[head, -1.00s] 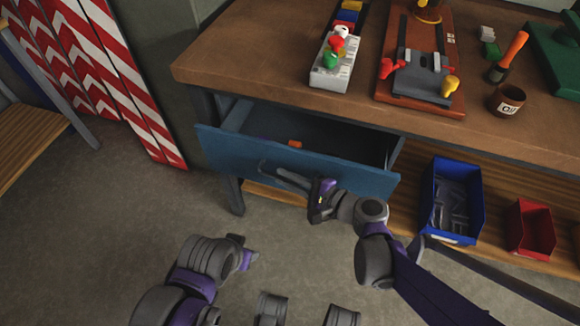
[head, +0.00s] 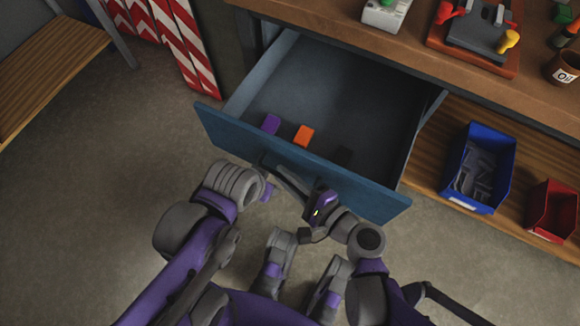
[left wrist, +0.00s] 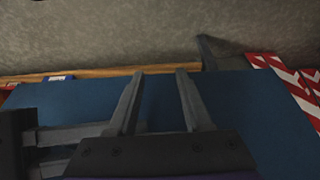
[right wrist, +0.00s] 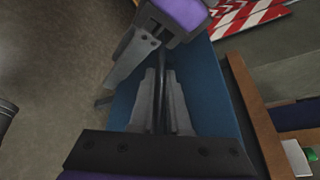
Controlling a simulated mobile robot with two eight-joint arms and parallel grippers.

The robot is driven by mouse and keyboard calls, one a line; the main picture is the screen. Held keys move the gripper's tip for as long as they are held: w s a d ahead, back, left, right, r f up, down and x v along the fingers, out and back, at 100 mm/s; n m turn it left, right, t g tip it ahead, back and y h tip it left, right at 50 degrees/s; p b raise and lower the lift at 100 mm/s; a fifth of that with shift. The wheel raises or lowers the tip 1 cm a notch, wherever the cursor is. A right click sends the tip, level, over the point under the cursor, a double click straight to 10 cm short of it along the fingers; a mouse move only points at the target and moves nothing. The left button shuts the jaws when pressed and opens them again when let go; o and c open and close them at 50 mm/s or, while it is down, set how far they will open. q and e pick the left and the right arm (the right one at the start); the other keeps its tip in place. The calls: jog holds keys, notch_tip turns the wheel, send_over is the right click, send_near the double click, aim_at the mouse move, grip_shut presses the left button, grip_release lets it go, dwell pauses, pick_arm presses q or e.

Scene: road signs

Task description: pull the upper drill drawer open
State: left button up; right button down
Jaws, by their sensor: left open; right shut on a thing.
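The blue drawer (head: 300,165) under the workbench stands well open. A purple block (head: 270,124), an orange block (head: 304,135) and a dark block (head: 343,156) lie inside near its front. My right gripper (head: 284,176) is at the drawer front, shut on the dark bar handle; the handle (right wrist: 161,90) shows between its fingers in the right wrist view. My left gripper (left wrist: 160,78) is open and empty, with the blue drawer front filling much of the left wrist view. It also shows close beside the handle in the right wrist view (right wrist: 135,55); its fingertips are hidden in the head view.
A blue bin (head: 478,170) with grey parts and a red bin (head: 552,210) stand on the lower shelf, right of the drawer. The workbench top (head: 400,35) carries a clamp fixture (head: 480,35) and a mug (head: 563,67). Floor left of the drawer is clear.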

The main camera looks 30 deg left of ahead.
jog(key=shift+s, duration=0.1)
dwell(0.3)
jog(key=c, duration=0.9)
grip_release()
jog(key=p+v, duration=0.2)
jog(key=v, duration=0.8)
jog(key=shift+s+d+r, duration=0.1)
jog(key=shift+d+r, duration=0.05)
jog(key=shift+d, duration=0.2)
